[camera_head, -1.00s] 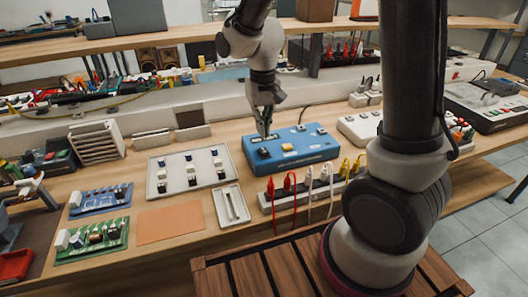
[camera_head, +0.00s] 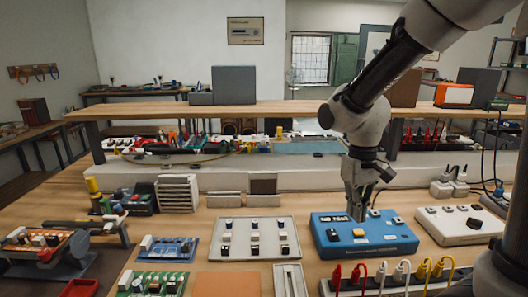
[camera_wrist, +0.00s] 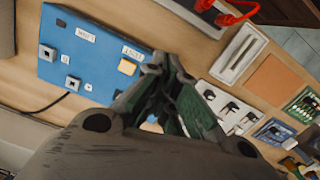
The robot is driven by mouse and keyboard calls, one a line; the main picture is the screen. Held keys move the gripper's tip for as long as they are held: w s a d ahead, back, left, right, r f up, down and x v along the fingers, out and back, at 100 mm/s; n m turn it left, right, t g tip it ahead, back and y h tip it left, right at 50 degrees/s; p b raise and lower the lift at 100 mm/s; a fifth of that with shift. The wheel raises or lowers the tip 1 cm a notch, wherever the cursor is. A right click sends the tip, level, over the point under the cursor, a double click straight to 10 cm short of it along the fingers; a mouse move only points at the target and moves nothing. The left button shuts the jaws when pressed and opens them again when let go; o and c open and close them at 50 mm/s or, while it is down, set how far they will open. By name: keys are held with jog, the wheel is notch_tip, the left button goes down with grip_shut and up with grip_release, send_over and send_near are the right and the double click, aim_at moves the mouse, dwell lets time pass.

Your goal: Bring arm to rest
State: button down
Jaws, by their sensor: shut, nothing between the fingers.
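My gripper (camera_head: 359,217) is shut and empty. In the head view it points down at the blue box (camera_head: 360,238), with its tips in front of or just above the box's back edge; I cannot tell whether they touch. The blue box has a yellow button, dark knobs and white labels on top. In the wrist view my gripper (camera_wrist: 160,65) hangs near the right side of the blue box (camera_wrist: 85,50), its fingers together. My arm reaches in from the upper right of the head view.
A plate with several switches (camera_head: 255,238) lies left of the blue box. A white box with knobs (camera_head: 457,225) is to its right. A power strip with coloured plugs (camera_head: 395,287) lies in front. A raised shelf (camera_head: 240,110) runs behind. An orange mat (camera_head: 226,284) is bare.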

jog(key=s+d+r+m+t, duration=0.2)
jog(key=s+d+r+t, duration=0.3)
jog(key=s+d+r, duration=0.6)
jog(key=shift+s+d+r, duration=0.4)
jog(key=shift+s+r, duration=0.3)
jog(key=shift+s, duration=0.4)
